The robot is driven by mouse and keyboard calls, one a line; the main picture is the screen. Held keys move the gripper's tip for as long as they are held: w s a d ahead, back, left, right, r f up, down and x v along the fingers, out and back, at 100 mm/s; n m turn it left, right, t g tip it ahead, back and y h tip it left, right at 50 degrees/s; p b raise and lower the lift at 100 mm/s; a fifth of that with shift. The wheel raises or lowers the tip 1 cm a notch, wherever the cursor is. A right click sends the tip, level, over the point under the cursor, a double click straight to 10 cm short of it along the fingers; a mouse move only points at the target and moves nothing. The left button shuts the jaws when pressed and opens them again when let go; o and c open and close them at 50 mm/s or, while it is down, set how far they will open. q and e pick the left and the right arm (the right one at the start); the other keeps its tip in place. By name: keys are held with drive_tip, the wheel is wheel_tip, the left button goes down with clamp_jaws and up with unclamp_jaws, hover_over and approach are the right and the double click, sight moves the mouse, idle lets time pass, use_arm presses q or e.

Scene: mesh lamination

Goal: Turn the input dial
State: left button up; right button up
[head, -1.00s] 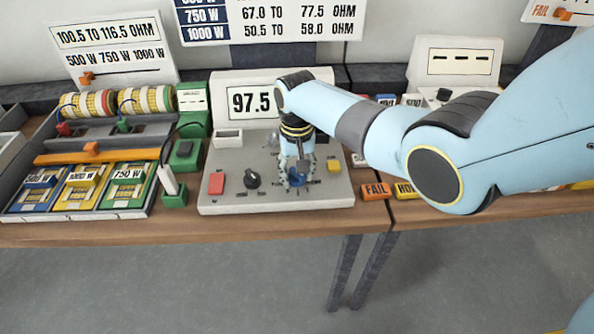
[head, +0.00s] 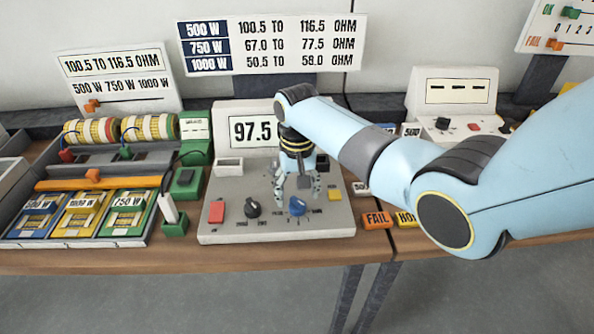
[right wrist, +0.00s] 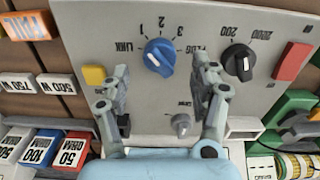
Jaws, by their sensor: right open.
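The blue input dial (head: 297,206) is on the sloped face of the grey meter box (head: 225,234), at its front edge. In the right wrist view the blue dial (right wrist: 159,57) has a white mark and is ringed by LINK, 1, 2, 3 and PLUG labels. My right gripper (head: 298,190) is open and empty, just behind and above the dial. In the right wrist view its fingers (right wrist: 163,72) reach to either side of the dial, apart from it. The meter display (head: 252,130) reads 97.5. My left gripper is not in view.
A black range dial (head: 253,206) and a red button (head: 216,211) lie left of the blue dial; a yellow button (head: 333,191) is to its right. A small grey knob (right wrist: 181,124) stands between my finger bases. FAIL block (head: 377,219) sits right of the box.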

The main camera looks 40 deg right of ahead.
sight(297, 200)
wheel_tip(297, 200, up, 8)
drive_tip(key=shift+r, duration=0.2)
idle(0.4)
